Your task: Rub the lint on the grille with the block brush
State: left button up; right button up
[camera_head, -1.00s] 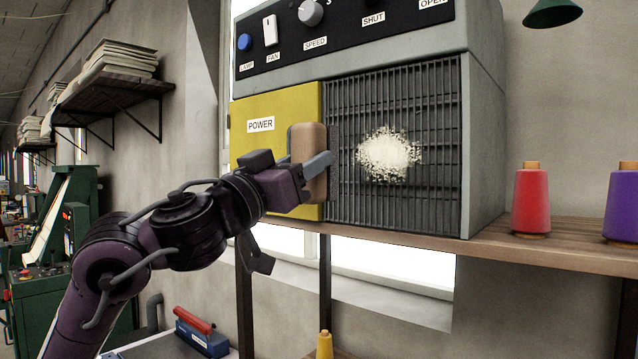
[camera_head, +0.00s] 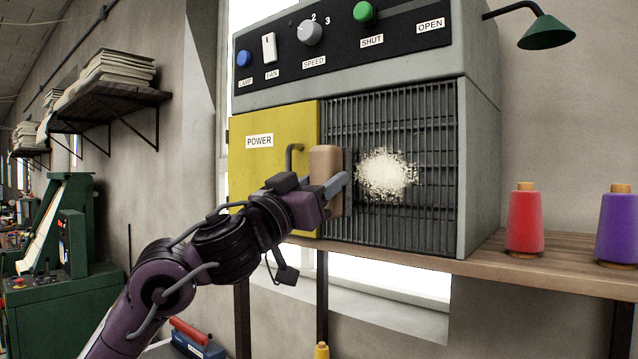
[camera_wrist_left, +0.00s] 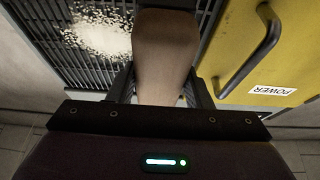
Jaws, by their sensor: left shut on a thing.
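My left gripper (camera_head: 336,186) is shut on the tan block brush (camera_head: 325,165) and holds it upright in front of the left part of the dark grille (camera_head: 432,215). The pale lint (camera_head: 386,174) is a speckled patch near the grille's middle, just right of the brush. In the left wrist view the brush (camera_wrist_left: 165,55) sits between the fingers, with the lint (camera_wrist_left: 97,32) to its left. The brush's bristle side is hidden, and I cannot tell whether it touches the grille. My right gripper is not in view.
Left of the grille is a yellow POWER door (camera_head: 262,175) with a curved handle (camera_head: 293,157). A control panel (camera_head: 340,38) with knobs is above. Red (camera_head: 525,222) and purple (camera_head: 618,228) thread cones stand on the wooden shelf (camera_head: 482,262) at right.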

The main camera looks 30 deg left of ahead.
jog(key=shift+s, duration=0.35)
pick_arm(q)
jog(key=shift+w+p, duration=0.45)
jog(key=shift+w, duration=0.45)
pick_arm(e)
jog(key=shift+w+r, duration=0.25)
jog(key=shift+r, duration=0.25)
pick_arm(q)
jog(key=shift+d, duration=0.1)
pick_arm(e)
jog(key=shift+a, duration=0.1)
